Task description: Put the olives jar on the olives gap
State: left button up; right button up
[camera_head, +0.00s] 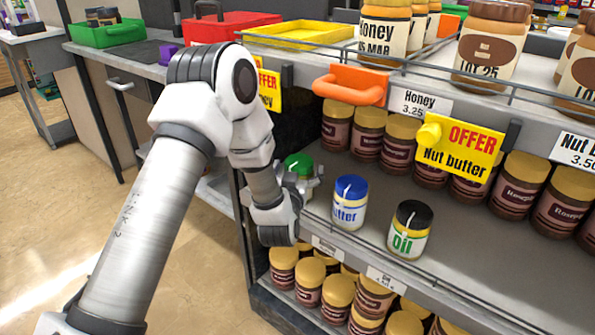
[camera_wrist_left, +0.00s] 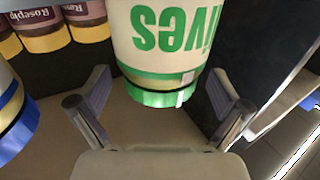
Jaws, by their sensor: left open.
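The olives jar, with a green lid (camera_head: 298,163), stands on the middle shelf at its left end, partly hidden by my left gripper (camera_head: 304,182). In the left wrist view the jar (camera_wrist_left: 165,45) appears upside down, with green "olives" lettering. The left gripper (camera_wrist_left: 160,108) is open, with one finger on each side of the jar's lid end; clear space shows between fingers and jar. I cannot make out a marked olives gap; my arm covers the left end of the shelf front. My right gripper is not in view.
A blue-lidded butter jar (camera_head: 349,202) and a black-lidded oil jar (camera_head: 409,229) stand to the right on the same shelf (camera_head: 470,240). Rows of brown jars (camera_head: 525,180) stand behind. An orange object (camera_head: 350,85) and a yellow offer sign (camera_head: 458,148) hang at the upper shelf's front.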

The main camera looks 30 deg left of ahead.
pick_arm(q)
jog(key=p+v, duration=0.1)
jog(key=v, duration=1.1)
jog(key=s+d+f+m+g+h, duration=0.1)
jog(key=s+d+f+g+h, duration=0.15)
jog(key=f, duration=0.55)
jog(key=s+d+f+m+g+h, duration=0.1)
jog(key=s+f+g+h, duration=0.2)
jog(key=f, duration=0.6)
jog(key=s+d+f+m+g+h, duration=0.1)
jog(key=s+d+f+g, duration=0.2)
jog(key=s, duration=0.7)
jog(key=s+d+f+m+g, duration=0.1)
jog(key=s+d+f+g, duration=0.2)
jog(key=s+f+g, duration=0.5)
jog(key=s+f, duration=0.2)
jog(key=s, duration=0.1)
jog(key=shift+f+h, duration=0.3)
jog(key=shift+h, duration=0.05)
jog(key=shift+s+g, duration=0.1)
jog(key=shift+g, duration=0.15)
